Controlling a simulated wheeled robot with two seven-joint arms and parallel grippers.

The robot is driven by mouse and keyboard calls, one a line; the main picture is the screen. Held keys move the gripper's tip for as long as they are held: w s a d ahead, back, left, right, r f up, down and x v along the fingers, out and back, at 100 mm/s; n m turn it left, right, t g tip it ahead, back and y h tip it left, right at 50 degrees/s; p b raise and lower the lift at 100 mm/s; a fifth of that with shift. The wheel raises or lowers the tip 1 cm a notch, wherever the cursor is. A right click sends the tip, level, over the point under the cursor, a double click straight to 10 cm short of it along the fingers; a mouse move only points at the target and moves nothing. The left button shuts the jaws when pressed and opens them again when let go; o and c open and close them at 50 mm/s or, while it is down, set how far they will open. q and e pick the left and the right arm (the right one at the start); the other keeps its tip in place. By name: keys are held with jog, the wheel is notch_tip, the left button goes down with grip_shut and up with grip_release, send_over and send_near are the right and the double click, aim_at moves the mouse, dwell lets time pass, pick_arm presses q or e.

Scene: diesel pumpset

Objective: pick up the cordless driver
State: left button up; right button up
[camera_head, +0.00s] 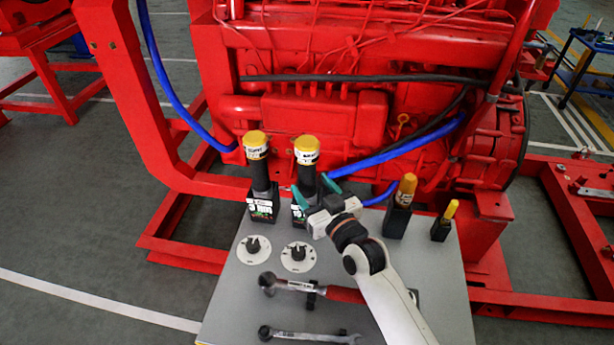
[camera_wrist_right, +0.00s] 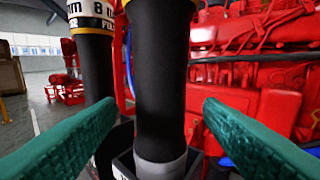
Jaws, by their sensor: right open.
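Two black upright tools with yellow tops, which look like cordless drivers, stand in black labelled holders at the back edge of a grey table. The right one (camera_head: 306,174) is at my right gripper (camera_head: 315,190). My gripper is open, its green fingers on either side of that driver's lower body. In the right wrist view the same black driver (camera_wrist_right: 158,70) stands between the open fingers, with a visible gap on each side. The left driver (camera_head: 260,177) also shows in the wrist view (camera_wrist_right: 94,70), to the left. Its label there reads partly "8 m". My left gripper is out of view.
The grey table (camera_head: 228,310) also holds two white dials (camera_head: 298,257), a red-handled wrench (camera_head: 320,290), a smaller wrench (camera_head: 310,335) and two yellow-topped black blocks (camera_head: 399,208). The red engine (camera_head: 330,110) and its frame stand close behind. Blue hoses run near the drivers.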

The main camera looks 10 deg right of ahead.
jog(key=x, duration=0.5)
jog(key=shift+p, duration=0.35)
grip_shut()
jog(key=shift+r, duration=0.15)
